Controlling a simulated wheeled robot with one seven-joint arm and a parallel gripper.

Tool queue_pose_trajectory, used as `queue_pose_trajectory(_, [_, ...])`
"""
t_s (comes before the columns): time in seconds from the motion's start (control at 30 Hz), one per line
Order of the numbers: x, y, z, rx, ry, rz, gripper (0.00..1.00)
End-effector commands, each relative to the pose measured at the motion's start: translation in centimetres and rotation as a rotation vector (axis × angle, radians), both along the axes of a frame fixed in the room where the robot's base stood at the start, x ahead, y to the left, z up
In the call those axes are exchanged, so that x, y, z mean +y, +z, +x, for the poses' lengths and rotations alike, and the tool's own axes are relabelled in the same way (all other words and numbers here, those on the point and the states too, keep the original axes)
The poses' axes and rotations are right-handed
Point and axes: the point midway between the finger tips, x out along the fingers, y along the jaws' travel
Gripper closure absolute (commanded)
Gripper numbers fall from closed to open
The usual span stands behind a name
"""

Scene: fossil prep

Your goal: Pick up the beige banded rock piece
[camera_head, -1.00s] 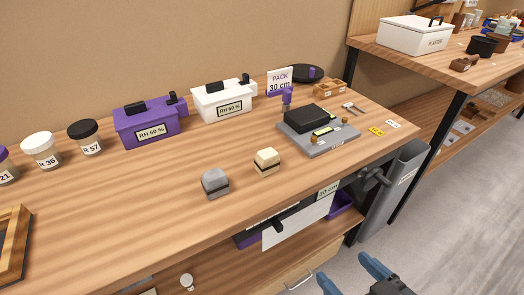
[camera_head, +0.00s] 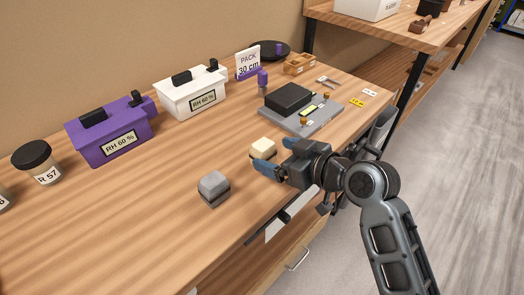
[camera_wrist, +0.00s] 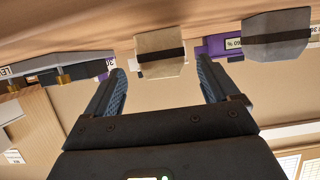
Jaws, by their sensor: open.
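The beige banded rock piece (camera_head: 263,149) sits on the wooden table near its front edge, a pale block with a dark band. In the wrist view the rock (camera_wrist: 160,54) shows ahead of my gripper (camera_wrist: 160,80), between the lines of the two fingers and beyond their tips. My gripper (camera_head: 274,156) is open and empty, with its blue fingers reaching over the table's front edge beside the rock. In the head view one finger partly covers the rock's lower part. Whether a finger touches it I cannot tell.
A grey banded rock (camera_head: 214,188) sits to the left of the beige one. A grey device (camera_head: 310,120) stands behind to the right. A purple box (camera_head: 110,135) and a white box (camera_head: 191,92) stand at the back. Table between is clear.

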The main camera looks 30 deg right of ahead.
Motion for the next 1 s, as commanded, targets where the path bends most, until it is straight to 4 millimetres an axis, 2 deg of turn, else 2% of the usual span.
queue_pose_trajectory(0.33, [1.5, -1.7, 3.9, -0.001, 0.000, 0.001, 0.12])
queue_pose_trajectory(0.67, [1.6, -2.0, 4.4, 0.000, -0.001, 0.001, 0.12])
queue_pose_trajectory(1.0, [1.6, -2.0, 4.4, 0.000, -0.001, 0.000, 0.44])
